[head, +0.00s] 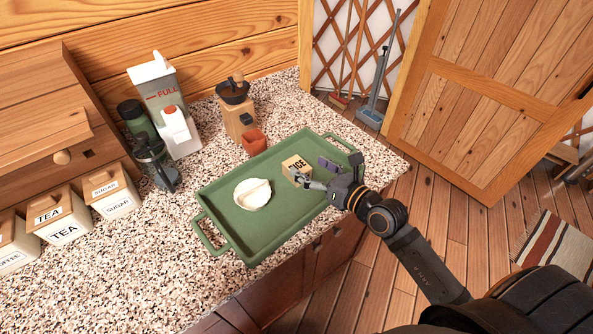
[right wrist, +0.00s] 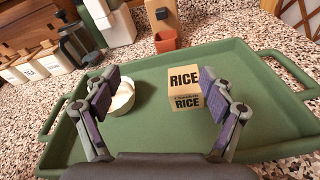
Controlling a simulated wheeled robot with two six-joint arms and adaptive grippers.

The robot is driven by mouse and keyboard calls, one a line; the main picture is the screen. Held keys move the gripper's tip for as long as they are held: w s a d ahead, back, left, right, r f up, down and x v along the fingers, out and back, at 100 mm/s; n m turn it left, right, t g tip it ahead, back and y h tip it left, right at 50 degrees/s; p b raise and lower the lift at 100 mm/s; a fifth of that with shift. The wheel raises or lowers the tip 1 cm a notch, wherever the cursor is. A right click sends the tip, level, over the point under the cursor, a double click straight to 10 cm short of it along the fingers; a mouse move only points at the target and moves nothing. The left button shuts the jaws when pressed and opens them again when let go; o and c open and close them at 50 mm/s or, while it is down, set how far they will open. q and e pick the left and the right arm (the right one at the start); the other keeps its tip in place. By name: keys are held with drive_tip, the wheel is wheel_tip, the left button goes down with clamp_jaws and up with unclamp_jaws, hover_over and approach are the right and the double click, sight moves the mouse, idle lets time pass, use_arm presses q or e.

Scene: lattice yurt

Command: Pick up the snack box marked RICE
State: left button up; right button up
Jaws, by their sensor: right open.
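The snack box marked RICE (right wrist: 184,86) is a small tan box with black letters. It stands upright on the green tray (right wrist: 265,110), and in the head view the box (head: 296,164) is partly covered by my right gripper. My right gripper (right wrist: 158,95) is open, with its purple-padded fingers spread. In the right wrist view the box lies ahead between the fingers, closer to the right finger, with nothing held. In the head view the right gripper (head: 318,175) is over the tray's right part, beside the box. My left gripper is in neither view.
A white divided bowl (head: 252,194) sits on the tray left of the box. A terracotta pot (head: 254,142), a grinder (head: 236,110), a white carton (head: 160,100), a French press (head: 155,165) and labelled canisters (head: 110,192) stand behind and left.

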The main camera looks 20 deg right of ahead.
sight(303, 170)
drive_tip(key=d+f, duration=0.1)
drive_tip(key=f+n+g+h, duration=0.1)
drive_tip(key=f, duration=0.1)
drive_tip(key=d+f+n+g+h, duration=0.1)
drive_tip(key=f, duration=0.1)
drive_tip(key=shift+d+f, duration=0.15)
drive_tip(key=shift+d, duration=0.2)
drive_tip(key=x, duration=0.5)
drive_tip(key=shift+w+a, duration=0.15)
drive_tip(key=shift+a, duration=0.05)
drive_tip(key=shift+w+a, duration=0.1)
drive_tip(key=shift+w, duration=0.15)
drive_tip(key=p+x, duration=0.1)
drive_tip(key=x, duration=0.3)
drive_tip(key=shift+w+a+f, duration=0.1)
drive_tip(key=shift+w+f, duration=0.15)
drive_tip(key=shift+s+r, duration=0.1)
drive_tip(key=shift+s, duration=0.05)
drive_tip(key=shift+c, duration=1.1)
drive_tip(key=c, duration=1.1)
drive_tip(key=shift+c, duration=0.2)
